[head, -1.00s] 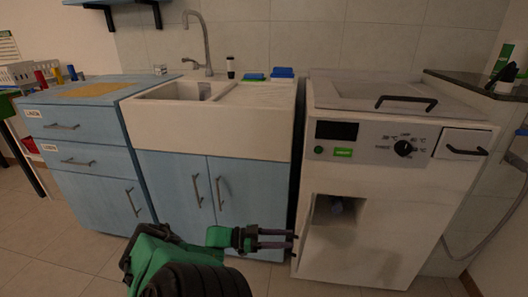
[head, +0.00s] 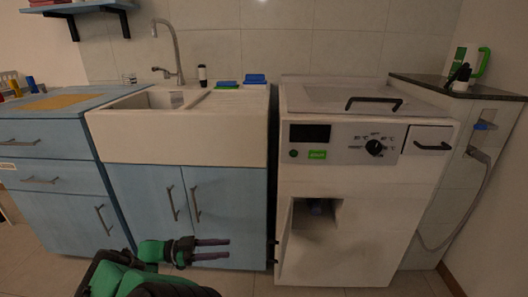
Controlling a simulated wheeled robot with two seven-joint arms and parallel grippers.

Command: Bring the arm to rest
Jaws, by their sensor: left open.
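My left gripper (head: 212,249) is at the bottom centre-left of the head view, on a green and black arm. Its two dark fingers point right, are apart, and hold nothing. It hangs low in front of the blue sink cabinet doors (head: 225,215). My right gripper is not in view.
A white sink (head: 180,140) sits on the cabinet, with a tap (head: 177,52). A white machine (head: 360,215) with a square opening stands to the right. A blue drawer unit (head: 40,205) stands at left. A dark-topped counter (head: 450,90) is at far right. The floor shows at the bottom.

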